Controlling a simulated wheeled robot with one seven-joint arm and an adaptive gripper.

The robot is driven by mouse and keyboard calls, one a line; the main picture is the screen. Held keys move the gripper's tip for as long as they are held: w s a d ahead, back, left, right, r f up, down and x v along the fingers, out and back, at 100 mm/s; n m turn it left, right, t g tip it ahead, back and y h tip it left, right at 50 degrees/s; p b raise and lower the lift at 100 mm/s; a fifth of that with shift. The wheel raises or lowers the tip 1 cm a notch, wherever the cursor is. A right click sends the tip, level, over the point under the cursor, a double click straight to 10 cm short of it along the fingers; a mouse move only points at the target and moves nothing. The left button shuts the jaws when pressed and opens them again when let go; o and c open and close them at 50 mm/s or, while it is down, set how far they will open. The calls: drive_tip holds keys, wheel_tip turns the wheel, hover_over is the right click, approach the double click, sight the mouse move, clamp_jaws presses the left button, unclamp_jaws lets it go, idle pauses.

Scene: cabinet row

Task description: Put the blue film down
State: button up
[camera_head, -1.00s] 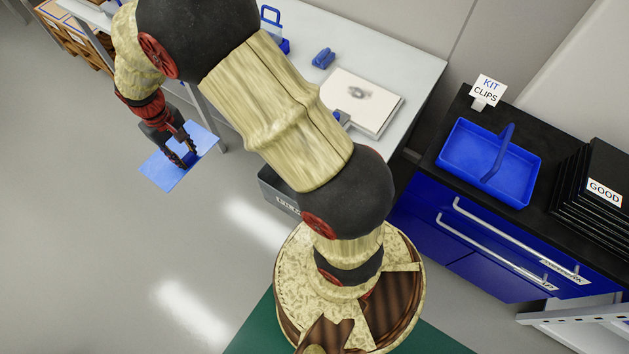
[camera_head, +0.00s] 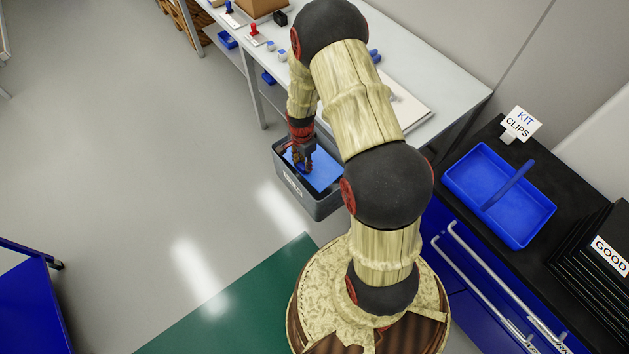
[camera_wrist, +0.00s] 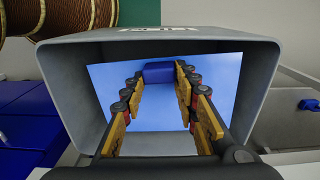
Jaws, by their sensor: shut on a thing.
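The blue film (camera_head: 322,169) is a flat light-blue sheet with a darker blue block-like grip on it. My gripper (camera_head: 302,160) is shut on that grip and holds the film at the mouth of a grey bin (camera_head: 318,205). In the wrist view the film (camera_wrist: 220,80) lies across the inside of the bin, framed by its rim (camera_wrist: 262,60), and the dark blue grip (camera_wrist: 158,72) is between my fingers. Whether the film touches the bin's walls or floor I cannot tell. The lettering on the bin is not readable.
A white bench (camera_head: 455,85) runs behind the bin. A blue tray (camera_head: 485,205) sits on a black counter at right, near the KIT CLIPS sign (camera_head: 522,123) and a black stack marked GOOD (camera_head: 608,252). The grey floor at left is mostly clear.

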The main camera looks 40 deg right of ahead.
wheel_tip(320, 180, down, 6)
drive_tip(key=shift+s+r+b, duration=0.1)
drive_tip(key=shift+b, duration=0.8)
drive_tip(key=r+p, duration=0.2)
drive_tip(key=r, duration=0.2)
drive_tip(key=r+p, duration=0.2)
drive_tip(key=r, duration=0.3)
drive_tip(key=r+p, duration=0.2)
drive_tip(key=r, duration=0.3)
drive_tip(key=shift+w+a+r+p, duration=0.15)
drive_tip(key=shift+w+a+p, duration=0.05)
drive_tip(key=shift+a+p, duration=0.1)
drive_tip(key=w+a+r+n+b, duration=0.1)
drive_tip(key=a+n+b, duration=0.1)
drive_tip(key=a+n, duration=0.2)
drive_tip(key=w+a+n+b, duration=0.1)
drive_tip(key=a+n+b, duration=0.1)
drive_tip(key=a+n, duration=0.3)
drive_tip(key=w+a+r+n+b, duration=0.1)
drive_tip(key=a+n, duration=0.3)
drive_tip(key=n, duration=0.4)
drive_tip(key=shift+w+a+r+b, duration=0.35)
drive_tip(key=shift+w+b, duration=0.25)
drive_tip(key=shift+b, duration=0.15)
drive_tip(key=shift+s+d, duration=0.1)
